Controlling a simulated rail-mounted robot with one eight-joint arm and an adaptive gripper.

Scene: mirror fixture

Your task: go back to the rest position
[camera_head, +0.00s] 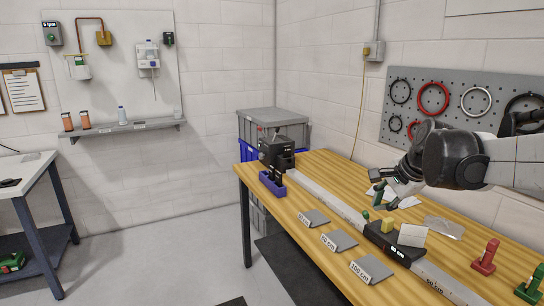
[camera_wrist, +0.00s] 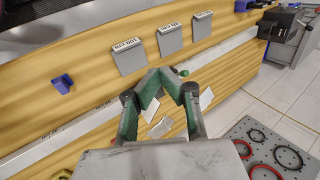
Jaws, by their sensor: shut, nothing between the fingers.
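My gripper (camera_head: 379,197) is above the wooden bench (camera_head: 320,172), near its wall side, with green-padded fingers. In the wrist view its fingertips (camera_wrist: 162,75) come together with nothing between them. A black carriage (camera_head: 393,248) sits on the pale rail (camera_head: 325,197), in front of my gripper and apart from it. A yellow block (camera_head: 387,226) and a pale tilted plate (camera_head: 412,236) are on or beside the carriage. A small green knob (camera_head: 365,215) shows near the gripper and also in the wrist view (camera_wrist: 184,73). My arm hides part of the bench's wall side.
Grey distance plates (camera_head: 339,241) lie along the bench's front edge. Red (camera_head: 485,257) and green (camera_head: 531,284) holders stand at right. A pegboard with rings (camera_head: 433,98) hangs on the wall behind my arm.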

